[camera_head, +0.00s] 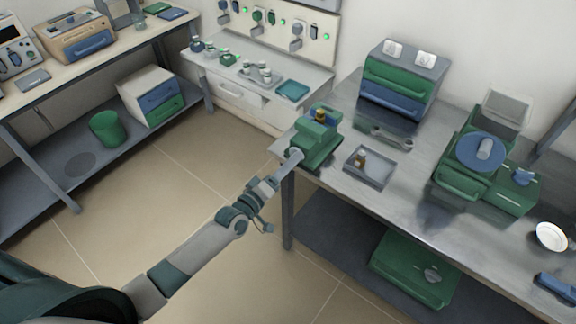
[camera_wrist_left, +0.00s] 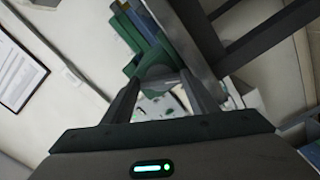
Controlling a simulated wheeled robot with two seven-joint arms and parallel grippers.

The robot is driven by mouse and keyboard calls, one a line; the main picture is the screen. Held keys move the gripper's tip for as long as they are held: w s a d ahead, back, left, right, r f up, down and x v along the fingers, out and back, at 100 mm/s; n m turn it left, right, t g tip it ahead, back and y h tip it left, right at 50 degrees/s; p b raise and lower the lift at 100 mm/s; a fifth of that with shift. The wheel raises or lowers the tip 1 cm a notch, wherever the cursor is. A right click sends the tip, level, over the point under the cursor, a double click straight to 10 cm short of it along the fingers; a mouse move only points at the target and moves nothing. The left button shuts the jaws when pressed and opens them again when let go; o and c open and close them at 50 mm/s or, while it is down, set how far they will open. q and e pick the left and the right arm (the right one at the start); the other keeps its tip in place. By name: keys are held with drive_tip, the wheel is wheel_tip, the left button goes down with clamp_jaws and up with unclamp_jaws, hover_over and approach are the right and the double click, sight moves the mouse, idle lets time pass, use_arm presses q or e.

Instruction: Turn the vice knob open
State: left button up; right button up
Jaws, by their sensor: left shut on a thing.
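The green vice (camera_head: 318,142) stands at the near left corner of the metal workbench, with a small brass-coloured piece (camera_head: 320,116) at its top. My left gripper (camera_head: 293,158) reaches up from the lower left to the front of the vice, where the knob is. In the left wrist view, the two fingers (camera_wrist_left: 160,82) close in on the sides of a rounded green knob (camera_wrist_left: 158,70), with the vice's green and blue body (camera_wrist_left: 140,28) beyond. The gripper is shut on the knob. The knob is mostly hidden by the gripper in the head view. My right gripper is not in view.
Right of the vice, a grey tray (camera_head: 370,169) holds a small brass-coloured piece, and a wrench (camera_head: 391,138) lies behind it. A drawer unit (camera_head: 402,78) and a green machine (camera_head: 480,160) stand farther along the workbench (camera_head: 415,196). Open floor (camera_head: 190,180) lies left of the arm.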

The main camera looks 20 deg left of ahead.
use_arm(q)
drive_tip(key=shift+f, duration=0.1)
drive_tip(key=o, duration=1)
drive_tip(key=shift+o, duration=0.2)
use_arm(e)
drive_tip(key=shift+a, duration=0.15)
use_arm(q)
drive_tip(key=shift+s, duration=0.15)
drive_tip(key=b+v, duration=0.3)
drive_tip(key=v, duration=1.4)
drive_tip(key=shift+b, duration=0.35)
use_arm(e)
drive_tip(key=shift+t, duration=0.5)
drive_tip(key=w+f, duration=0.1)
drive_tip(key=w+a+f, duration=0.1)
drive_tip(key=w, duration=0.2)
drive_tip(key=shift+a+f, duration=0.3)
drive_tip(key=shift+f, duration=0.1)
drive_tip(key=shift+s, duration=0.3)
